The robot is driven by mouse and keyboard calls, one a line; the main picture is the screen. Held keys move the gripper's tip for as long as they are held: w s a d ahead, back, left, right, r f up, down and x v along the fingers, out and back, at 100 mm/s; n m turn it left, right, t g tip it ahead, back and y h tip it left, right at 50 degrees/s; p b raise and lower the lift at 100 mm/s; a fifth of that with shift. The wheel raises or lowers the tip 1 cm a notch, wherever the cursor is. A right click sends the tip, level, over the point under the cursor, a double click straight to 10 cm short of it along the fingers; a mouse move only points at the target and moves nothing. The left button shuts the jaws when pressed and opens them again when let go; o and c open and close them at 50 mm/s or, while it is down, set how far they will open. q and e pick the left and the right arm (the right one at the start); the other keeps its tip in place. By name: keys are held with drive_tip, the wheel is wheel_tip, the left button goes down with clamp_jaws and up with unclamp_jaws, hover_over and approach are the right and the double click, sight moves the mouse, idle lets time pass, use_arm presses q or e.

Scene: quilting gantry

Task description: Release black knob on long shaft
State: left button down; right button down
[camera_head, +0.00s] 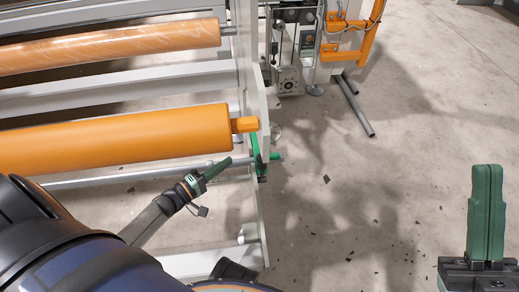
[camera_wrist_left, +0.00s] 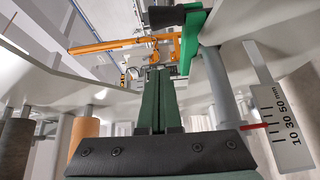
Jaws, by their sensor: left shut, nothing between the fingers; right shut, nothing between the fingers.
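A black knob (camera_wrist_left: 163,16) shows at the top of the left wrist view, joined to a green bracket (camera_wrist_left: 196,32). The bracket sits by a long grey shaft (camera_wrist_left: 222,95). In the head view the green bracket (camera_head: 257,158) is at the frame's end plate, and the long shaft (camera_head: 115,176) runs left from it; I cannot make out the knob there. My left gripper (camera_head: 228,161) is shut and empty, left of the bracket; its green fingers (camera_wrist_left: 157,72) point forward, apart from the knob. My right gripper (camera_head: 487,168) is shut and empty at the far right.
An orange roller (camera_head: 110,140) lies above the shaft, with a wrapped roller (camera_head: 110,47) behind. A white end plate (camera_head: 256,85) stands beside the bracket. A scale with a red pointer (camera_wrist_left: 256,127) hangs near the shaft. Floor (camera_head: 420,100) to the right is mostly clear.

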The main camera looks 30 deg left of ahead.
sight(262, 169)
use_arm(q)
drive_tip(key=shift+a+f+n, duration=0.35)
drive_tip(key=shift+f+n, duration=0.15)
drive_tip(key=b+x, duration=0.4)
drive_tip(key=x, duration=0.6)
drive_tip(key=shift+w+d+f+b, duration=0.1)
drive_tip(key=shift+f+b, duration=0.1)
drive_tip(key=shift+b, duration=0.15)
drive_tip(key=shift+s+d+r, duration=0.1)
drive_tip(key=shift+s+d, duration=0.55)
drive_tip(key=shift+d, duration=0.1)
drive_tip(key=shift+s+d+r, duration=0.15)
drive_tip(key=shift+s+d, duration=0.55)
